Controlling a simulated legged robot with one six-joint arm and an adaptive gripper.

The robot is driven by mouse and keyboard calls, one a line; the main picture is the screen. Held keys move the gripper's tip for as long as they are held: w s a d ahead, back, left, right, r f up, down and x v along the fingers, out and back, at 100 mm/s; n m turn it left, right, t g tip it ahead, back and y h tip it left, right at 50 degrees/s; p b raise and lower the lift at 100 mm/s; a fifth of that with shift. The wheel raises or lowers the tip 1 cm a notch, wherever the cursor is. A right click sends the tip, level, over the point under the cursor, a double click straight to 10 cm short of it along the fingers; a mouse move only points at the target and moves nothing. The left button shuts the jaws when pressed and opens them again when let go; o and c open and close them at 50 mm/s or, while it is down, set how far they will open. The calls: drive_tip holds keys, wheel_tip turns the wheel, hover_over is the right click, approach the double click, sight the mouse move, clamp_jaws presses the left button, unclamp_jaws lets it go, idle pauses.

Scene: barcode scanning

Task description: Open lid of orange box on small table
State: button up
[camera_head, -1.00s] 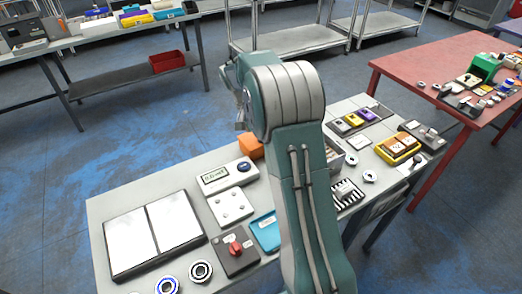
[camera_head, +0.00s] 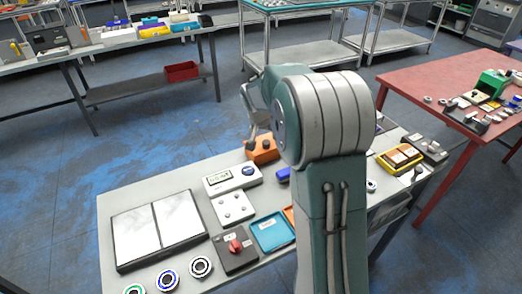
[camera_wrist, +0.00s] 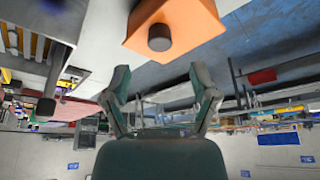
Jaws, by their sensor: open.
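The orange box (camera_head: 263,150) stands at the far edge of the small grey table (camera_head: 150,192), partly hidden by my arm in the head view. In the wrist view, which is upside down, the orange box (camera_wrist: 180,22) is at the top. A dark round knob (camera_wrist: 159,37) sticks out from it. The box looks closed, but its lid seam is not clear. My gripper (camera_wrist: 160,95) is open and empty, its fingers spread apart and clear of the box. In the head view my gripper (camera_head: 254,112) is just above and left of the box.
On the small table are a white device with a display (camera_head: 232,178), a dark panel with white sheets (camera_head: 158,230), a teal tray (camera_head: 272,232), a red-knobbed box (camera_head: 235,248) and several rings. A red table (camera_head: 440,75) stands at right. Floor beyond the box is clear.

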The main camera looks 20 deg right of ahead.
drive_tip(key=s+a+r+n, duration=0.1)
drive_tip(key=s+a+r, duration=0.2)
drive_tip(key=s, duration=0.3)
drive_tip(key=s+a+r+n+t+y, duration=0.1)
drive_tip(key=s+a+r+n, duration=0.1)
drive_tip(key=s+a+r, duration=0.2)
drive_tip(key=s+a+r+n, duration=0.1)
drive_tip(key=s+a+r, duration=0.2)
drive_tip(key=s+r, duration=0.3)
drive_tip(key=shift+s+a+n+y, duration=0.25)
drive_tip(key=shift+s+n+y, duration=0.05)
drive_tip(key=shift+s, duration=1.45)
